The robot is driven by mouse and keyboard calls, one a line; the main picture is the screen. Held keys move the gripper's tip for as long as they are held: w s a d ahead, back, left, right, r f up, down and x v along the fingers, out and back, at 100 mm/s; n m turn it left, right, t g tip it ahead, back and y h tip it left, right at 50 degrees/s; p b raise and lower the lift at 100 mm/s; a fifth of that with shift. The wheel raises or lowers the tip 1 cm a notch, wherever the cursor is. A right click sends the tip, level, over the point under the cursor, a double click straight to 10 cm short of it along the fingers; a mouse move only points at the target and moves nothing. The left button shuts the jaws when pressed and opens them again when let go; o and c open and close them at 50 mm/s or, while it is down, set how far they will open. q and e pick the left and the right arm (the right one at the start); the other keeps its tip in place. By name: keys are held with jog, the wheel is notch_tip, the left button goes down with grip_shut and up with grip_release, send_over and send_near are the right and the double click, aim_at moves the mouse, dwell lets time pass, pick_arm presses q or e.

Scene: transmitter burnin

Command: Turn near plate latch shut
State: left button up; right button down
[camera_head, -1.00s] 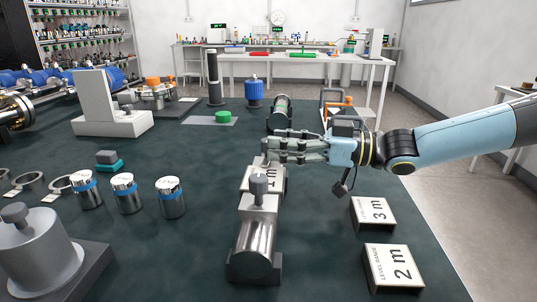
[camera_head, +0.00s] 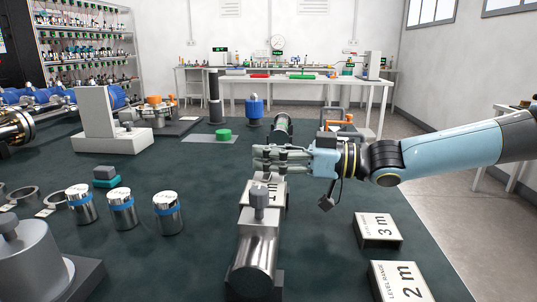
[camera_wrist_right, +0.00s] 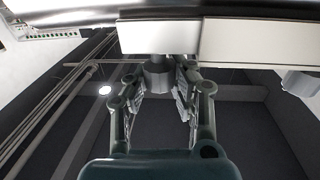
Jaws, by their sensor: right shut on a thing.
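A metal cylinder unit (camera_head: 256,258) lies in a cradle on the dark green table, with a white plate marked 1 m (camera_head: 275,190) on top. A grey latch knob (camera_head: 259,197) stands upright at the plate's near end. My right gripper (camera_head: 268,160) reaches in from the right, above the plate's far end, beyond that knob. In the right wrist view its fingers are shut on a second grey knob (camera_wrist_right: 157,75) at the plate; the head view hides this knob behind the fingers. Another grey knob (camera_wrist_right: 301,84) shows at the right there. My left gripper is not in view.
White blocks marked 3 m (camera_head: 378,229) and 2 m (camera_head: 401,283) sit to the right. Several silver weights with blue bands (camera_head: 167,212) stand to the left. A glass-ended cylinder (camera_head: 282,128) lies beyond the gripper. Table space between the weights and the unit is clear.

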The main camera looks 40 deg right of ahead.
jog(key=shift+w+f, duration=0.1)
dwell(0.3)
jog(key=shift+f+y, duration=0.1)
jog(key=shift+y, duration=0.2)
jog(key=shift+n+g+y+b, duration=0.5)
jog(key=shift+n+b, duration=0.1)
jog(key=shift+b, duration=0.2)
jog(key=c, duration=1.6)
grip_release()
jog(key=o, duration=0.4)
jog(key=shift+s+d, duration=0.2)
jog(key=shift+s, duration=0.1)
jog(key=shift+o, duration=0.7)
jog(key=shift+w+a, duration=0.1)
